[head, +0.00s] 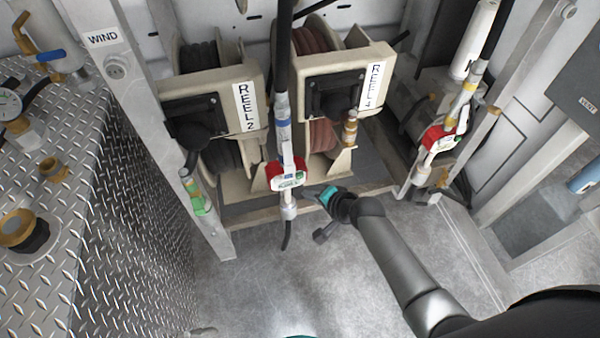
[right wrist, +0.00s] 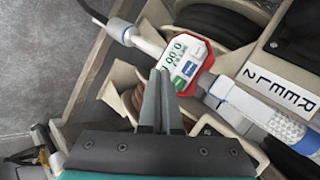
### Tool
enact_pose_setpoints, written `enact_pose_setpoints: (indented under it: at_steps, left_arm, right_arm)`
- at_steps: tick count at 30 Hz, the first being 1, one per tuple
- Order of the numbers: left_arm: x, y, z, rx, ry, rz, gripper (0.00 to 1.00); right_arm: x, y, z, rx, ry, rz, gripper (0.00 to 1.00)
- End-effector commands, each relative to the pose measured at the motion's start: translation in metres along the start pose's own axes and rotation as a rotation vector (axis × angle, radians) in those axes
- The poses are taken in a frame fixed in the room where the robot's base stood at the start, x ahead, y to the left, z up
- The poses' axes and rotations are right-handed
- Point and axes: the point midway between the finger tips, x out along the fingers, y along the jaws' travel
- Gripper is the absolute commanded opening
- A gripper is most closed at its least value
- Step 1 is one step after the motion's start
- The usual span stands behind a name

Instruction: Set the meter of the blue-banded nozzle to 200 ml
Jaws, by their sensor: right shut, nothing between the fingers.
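The blue-banded nozzle (head: 284,123) hangs upright in front of the reels, its blue band above a red-edged meter (head: 287,174). In the right wrist view the meter (right wrist: 186,52) has a pale display with dark digits, seemingly zeros, too small to read surely. Below the display are a blue button (right wrist: 188,68) and a green button (right wrist: 179,84). My right gripper (head: 326,194) is just right of the meter in the head view. Its fingers (right wrist: 160,76) are shut and empty, tips at the meter's edge near the buttons; contact cannot be told. My left gripper is not in view.
Reel 2 (head: 204,84) and reel 4 (head: 345,62) stand behind the nozzle. A yellow-banded nozzle with a red meter (head: 440,137) hangs at right, a green-banded one (head: 195,197) at left. Diamond-plate metal (head: 110,200) fills the left. The floor in front (head: 270,285) is clear.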

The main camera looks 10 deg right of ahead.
Motion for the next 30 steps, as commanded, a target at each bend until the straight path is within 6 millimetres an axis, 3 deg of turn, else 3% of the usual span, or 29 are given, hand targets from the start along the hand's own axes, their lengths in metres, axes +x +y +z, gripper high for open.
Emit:
enact_pose_setpoints:
  at_steps: [6, 24, 27, 29, 30]
  left_arm:
    - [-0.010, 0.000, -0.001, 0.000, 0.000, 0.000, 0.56]
    - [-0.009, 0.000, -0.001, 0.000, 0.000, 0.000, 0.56]
    - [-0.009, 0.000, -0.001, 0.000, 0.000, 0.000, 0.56]
    - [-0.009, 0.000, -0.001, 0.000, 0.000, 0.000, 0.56]
    - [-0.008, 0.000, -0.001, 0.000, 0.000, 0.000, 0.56]
  right_arm:
    - [-0.013, 0.009, 0.009, 0.000, -0.001, 0.001, 0.00]
    - [-0.013, 0.012, 0.011, -0.003, 0.000, 0.004, 0.00]
    - [-0.011, 0.031, 0.017, -0.037, -0.002, 0.041, 0.00]
    - [-0.010, 0.055, 0.026, -0.083, -0.008, 0.090, 0.00]
    - [-0.009, 0.077, 0.033, -0.126, -0.014, 0.132, 0.00]
